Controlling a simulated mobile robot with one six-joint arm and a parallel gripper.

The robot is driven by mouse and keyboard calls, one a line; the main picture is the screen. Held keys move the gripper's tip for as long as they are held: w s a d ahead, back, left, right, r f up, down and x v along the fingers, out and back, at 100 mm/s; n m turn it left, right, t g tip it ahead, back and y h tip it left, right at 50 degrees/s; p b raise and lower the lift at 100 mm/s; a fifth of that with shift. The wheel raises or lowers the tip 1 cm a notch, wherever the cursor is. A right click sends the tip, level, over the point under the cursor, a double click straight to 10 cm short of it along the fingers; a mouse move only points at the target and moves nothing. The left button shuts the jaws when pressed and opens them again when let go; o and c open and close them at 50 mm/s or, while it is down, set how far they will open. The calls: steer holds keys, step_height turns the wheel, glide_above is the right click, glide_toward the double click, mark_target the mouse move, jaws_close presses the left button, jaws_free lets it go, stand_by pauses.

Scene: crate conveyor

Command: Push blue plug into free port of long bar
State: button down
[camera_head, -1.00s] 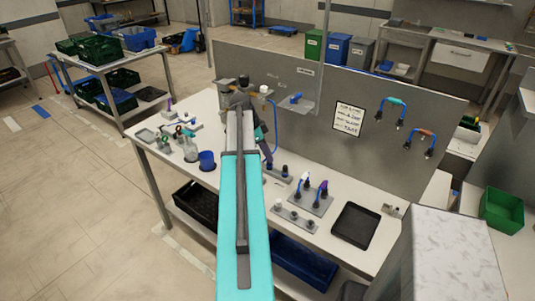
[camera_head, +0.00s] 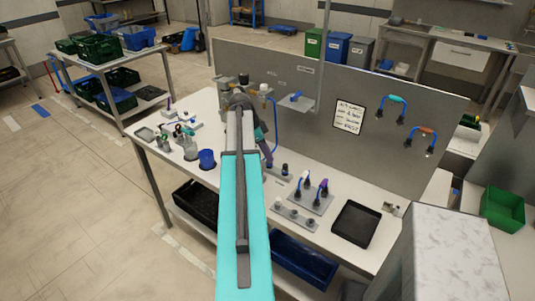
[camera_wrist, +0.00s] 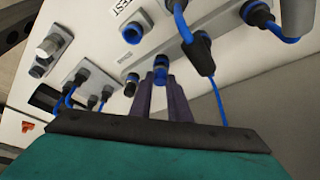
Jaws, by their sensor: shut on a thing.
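My gripper (camera_wrist: 160,84) is shut, with a small blue and dark plug (camera_wrist: 160,72) between its purple fingertips. In the wrist view, a long grey bar (camera_wrist: 228,21) runs from beside the fingertips up to the right and carries several dark and blue round connectors. The fingertips overlap the bar's near edge in this view; I cannot tell whether the plug touches a port. In the head view, my gripper (camera_head: 267,158) is low over the bench by a grey bar with dark connectors (camera_head: 277,173); my arm covers part of this area.
A blue cable (camera_wrist: 216,95) with a black plug hangs close to the right of the fingers. A grey block with blue cables (camera_wrist: 83,80) lies left. A black tray (camera_head: 356,224) and a bar with pale ports (camera_head: 295,216) stand right on the bench. A grey panel (camera_head: 400,150) rises behind.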

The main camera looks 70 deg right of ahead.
steer(key=shift+f, duration=0.3)
stand_by(0.5)
steer(key=c, duration=1)
jaws_free()
steer(key=shift+r, duration=0.15)
steer(key=shift+r+p, duration=1.25)
steer(key=shift+r, duration=1.65)
